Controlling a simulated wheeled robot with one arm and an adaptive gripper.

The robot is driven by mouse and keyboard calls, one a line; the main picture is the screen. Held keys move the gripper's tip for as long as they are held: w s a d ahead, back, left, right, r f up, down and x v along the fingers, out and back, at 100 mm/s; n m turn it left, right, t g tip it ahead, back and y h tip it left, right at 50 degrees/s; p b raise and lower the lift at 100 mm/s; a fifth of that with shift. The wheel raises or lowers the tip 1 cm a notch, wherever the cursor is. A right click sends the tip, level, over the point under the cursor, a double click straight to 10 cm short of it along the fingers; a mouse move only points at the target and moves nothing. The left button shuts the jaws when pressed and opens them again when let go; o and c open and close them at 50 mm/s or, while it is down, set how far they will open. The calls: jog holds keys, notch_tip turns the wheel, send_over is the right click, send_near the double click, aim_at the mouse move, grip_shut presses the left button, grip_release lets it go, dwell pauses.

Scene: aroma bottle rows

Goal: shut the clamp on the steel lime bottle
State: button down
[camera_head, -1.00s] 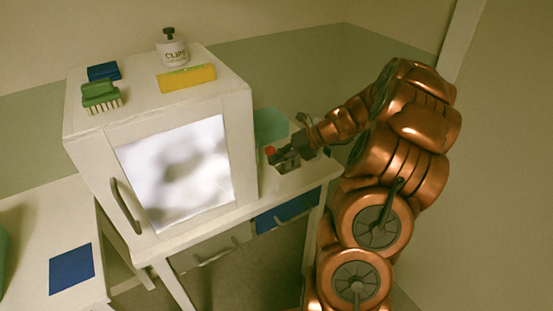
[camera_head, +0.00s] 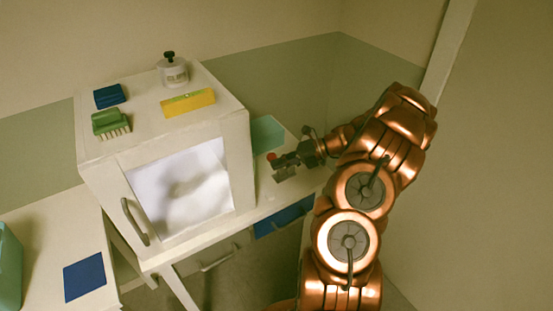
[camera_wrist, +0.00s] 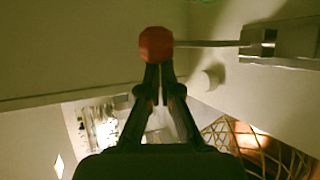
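My gripper (camera_head: 278,159) is over the strip of bench right of the white cabinet. In the wrist view its two dark fingers (camera_wrist: 158,78) are drawn together at the tips. A red knob (camera_wrist: 156,44) lies right at the fingertips; whether they pinch it or only touch it I cannot tell. A thin rod (camera_wrist: 205,43) runs from the knob right to a grey metal clamp bracket (camera_wrist: 285,42). The knob also shows in the head view (camera_head: 271,156). I cannot make out a lime bottle there. A pale bottle with a black top (camera_head: 173,72) stands on the cabinet.
The white cabinet (camera_head: 240,150) has a pale front panel and a handle (camera_head: 134,222). On it lie a yellow block (camera_head: 187,103), a green brush (camera_head: 108,122) and a blue block (camera_head: 109,96). A teal box (camera_head: 266,132) stands behind my gripper. A blue mat (camera_head: 84,276) lies front left.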

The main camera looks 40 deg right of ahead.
jog(key=shift+d+r+p, duration=0.1)
jog(key=shift+d+p, duration=0.2)
jog(key=shift+p, duration=0.05)
jog(key=shift+r, duration=0.1)
jog(key=shift+r+p, duration=0.65)
jog(key=shift+p, duration=0.35)
jog(key=shift+r, duration=0.1)
jog(key=s+d+r+b, duration=0.1)
jog(key=s+d, duration=0.4)
jog(key=s, duration=0.2)
jog(key=shift+s+r, duration=0.35)
dwell(0.3)
jog(key=shift+s+d, duration=0.1)
